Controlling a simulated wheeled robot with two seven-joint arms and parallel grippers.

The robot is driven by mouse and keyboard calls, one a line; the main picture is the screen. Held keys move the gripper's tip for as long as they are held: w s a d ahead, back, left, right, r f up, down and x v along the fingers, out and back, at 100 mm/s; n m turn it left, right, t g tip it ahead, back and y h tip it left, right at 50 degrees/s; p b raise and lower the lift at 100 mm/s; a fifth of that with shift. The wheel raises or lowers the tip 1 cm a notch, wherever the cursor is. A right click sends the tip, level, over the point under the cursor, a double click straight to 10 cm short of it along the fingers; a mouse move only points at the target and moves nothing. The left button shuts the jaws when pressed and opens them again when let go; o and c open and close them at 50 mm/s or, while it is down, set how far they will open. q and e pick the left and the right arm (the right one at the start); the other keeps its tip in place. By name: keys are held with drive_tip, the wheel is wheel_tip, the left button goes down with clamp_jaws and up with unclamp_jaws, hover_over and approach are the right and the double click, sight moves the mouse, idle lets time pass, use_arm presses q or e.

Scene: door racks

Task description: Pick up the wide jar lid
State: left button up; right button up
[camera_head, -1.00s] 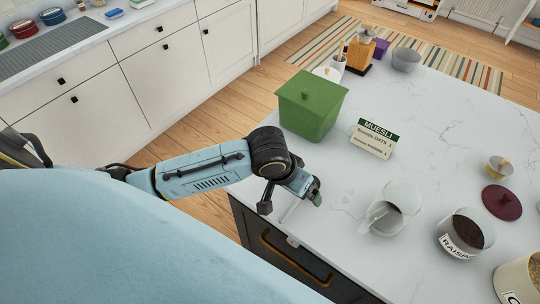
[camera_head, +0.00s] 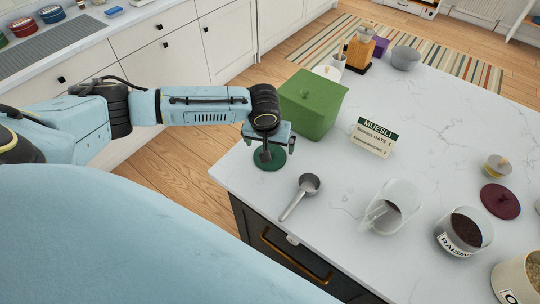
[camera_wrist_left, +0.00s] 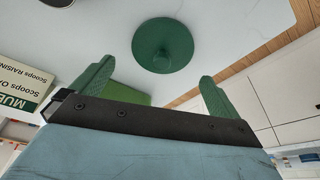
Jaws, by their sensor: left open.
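A round dark green lid with a central knob lies on the white counter near its left edge. It shows in the head view (camera_head: 272,164), partly hidden by my gripper, and whole in the left wrist view (camera_wrist_left: 163,45). My left gripper (camera_head: 268,146) is above this lid, fingers apart and empty. In the left wrist view its two green fingertips (camera_wrist_left: 156,83) are spread, with the lid ahead of them, not between them. A second round lid, dark red with a knob (camera_head: 500,201), lies at the right of the counter. My right gripper is not in view.
A muesli card (camera_head: 372,138), a clear jug (camera_head: 393,207), a raisin jar (camera_head: 464,233) and a small cup (camera_head: 497,167) stand farther right.

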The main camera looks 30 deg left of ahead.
use_arm(q)
drive_tip(key=shift+x, duration=2.95)
drive_tip(key=shift+w+a, duration=0.15)
drive_tip(key=shift+a, duration=0.05)
drive_tip(key=shift+r, duration=0.1)
drive_tip(key=c, duration=0.7)
